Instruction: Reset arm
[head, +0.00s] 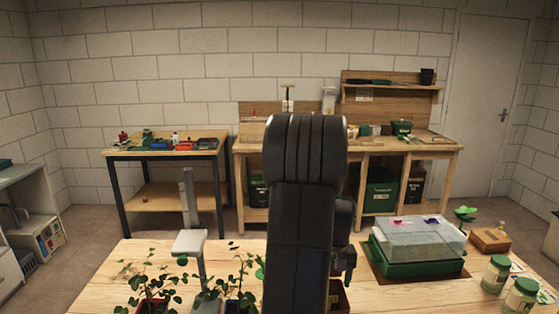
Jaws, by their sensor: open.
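My black arm rises in the middle of the head view and hides much of the near table and part of the far workbench. The end of my gripper (347,268) shows just to the right of the arm, above the near wooden table (390,297). Most of the gripper is hidden behind the arm. It looks open, and I see nothing held in it.
On the near table, potted seedlings (151,302) stand left of my arm. A green propagator tray with a clear lid (418,240), a small wooden box (490,240) and jars (495,274) stand to the right. Workbenches (172,154) line the back wall.

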